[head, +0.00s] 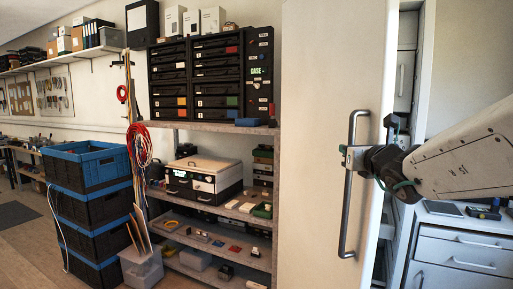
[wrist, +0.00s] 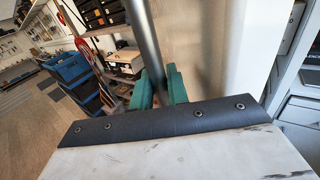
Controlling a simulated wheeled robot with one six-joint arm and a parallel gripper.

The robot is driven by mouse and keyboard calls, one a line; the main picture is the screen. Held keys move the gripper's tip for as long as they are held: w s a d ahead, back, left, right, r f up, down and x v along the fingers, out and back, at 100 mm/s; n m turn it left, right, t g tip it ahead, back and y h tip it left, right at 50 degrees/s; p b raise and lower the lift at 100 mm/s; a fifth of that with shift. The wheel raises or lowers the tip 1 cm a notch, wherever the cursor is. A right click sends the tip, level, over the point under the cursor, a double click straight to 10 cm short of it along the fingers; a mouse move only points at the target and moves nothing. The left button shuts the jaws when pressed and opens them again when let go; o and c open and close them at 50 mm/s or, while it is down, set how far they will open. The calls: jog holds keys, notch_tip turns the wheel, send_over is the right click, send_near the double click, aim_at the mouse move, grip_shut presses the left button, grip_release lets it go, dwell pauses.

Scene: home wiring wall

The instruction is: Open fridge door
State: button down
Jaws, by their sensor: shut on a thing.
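The fridge door (head: 315,120) is a tall pale panel in the right half of the head view. Its dark vertical bar handle (head: 346,215) is near the door's right edge. My gripper (head: 352,157) is shut on the handle at about mid-height, reaching in from the right. In the wrist view the green fingers of my gripper (wrist: 160,88) sit on both sides of the handle (wrist: 144,40), which tilts across the picture. The door looks ajar, with a gap along its right edge; my arm hides part of what is behind it.
A shelf rack (head: 215,127) with black drawer units stands left of the door. Pale drawers (head: 460,262) stand at the lower right, close to my arm.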

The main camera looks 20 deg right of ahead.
jog(key=shift+r, duration=0.1)
jog(key=c, duration=1.5)
grip_release()
jog(key=shift+o, duration=0.2)
jog(key=s+a, duration=0.1)
jog(key=s, duration=0.6)
jog(key=shift+s+a, duration=0.2)
jog(key=shift+s, duration=0.1)
